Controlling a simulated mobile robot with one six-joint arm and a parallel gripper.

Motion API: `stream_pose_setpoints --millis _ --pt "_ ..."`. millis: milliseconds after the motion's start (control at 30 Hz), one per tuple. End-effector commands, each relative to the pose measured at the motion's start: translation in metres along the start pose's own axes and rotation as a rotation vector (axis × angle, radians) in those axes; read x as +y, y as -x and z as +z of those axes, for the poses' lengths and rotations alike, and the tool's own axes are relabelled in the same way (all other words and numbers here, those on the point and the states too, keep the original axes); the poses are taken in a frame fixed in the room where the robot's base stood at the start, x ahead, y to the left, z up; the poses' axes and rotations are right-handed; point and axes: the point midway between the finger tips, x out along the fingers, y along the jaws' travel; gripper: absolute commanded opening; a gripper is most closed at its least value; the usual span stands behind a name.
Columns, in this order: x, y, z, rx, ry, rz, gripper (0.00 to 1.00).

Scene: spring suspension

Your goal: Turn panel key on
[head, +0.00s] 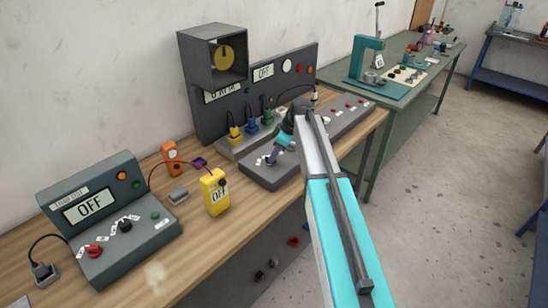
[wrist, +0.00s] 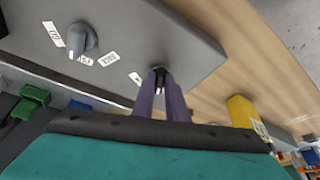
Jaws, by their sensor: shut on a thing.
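The panel is a dark grey upright unit (head: 290,85) with a display reading OFF, and a low dark console (head: 262,178) stands in front of it. My gripper (head: 271,160) is over the left part of this console, its fingers pointing down. In the wrist view, the purple fingers (wrist: 161,92) are shut on a small dark part, seemingly the panel key (wrist: 158,70), at the console surface. The fingers hide most of it, so its turn angle cannot be told. A grey knob (wrist: 82,40) with white labels sits beside it on the console.
A yellow meter (head: 214,192) reading OFF and an orange device (head: 171,157) stand left of the console. A tester box (head: 110,215), also reading OFF, is farther left. Yellow, blue and green plugs (head: 252,125) stand behind my gripper. Bare wood lies in front.

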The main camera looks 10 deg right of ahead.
Motion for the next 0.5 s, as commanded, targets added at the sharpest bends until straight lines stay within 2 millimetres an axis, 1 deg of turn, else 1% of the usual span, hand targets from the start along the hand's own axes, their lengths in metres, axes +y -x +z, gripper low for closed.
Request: stream_pose_setpoints --millis 500 --pt "-0.008 -0.0022 -0.0013 0.002 -0.355 0.15 0.0"
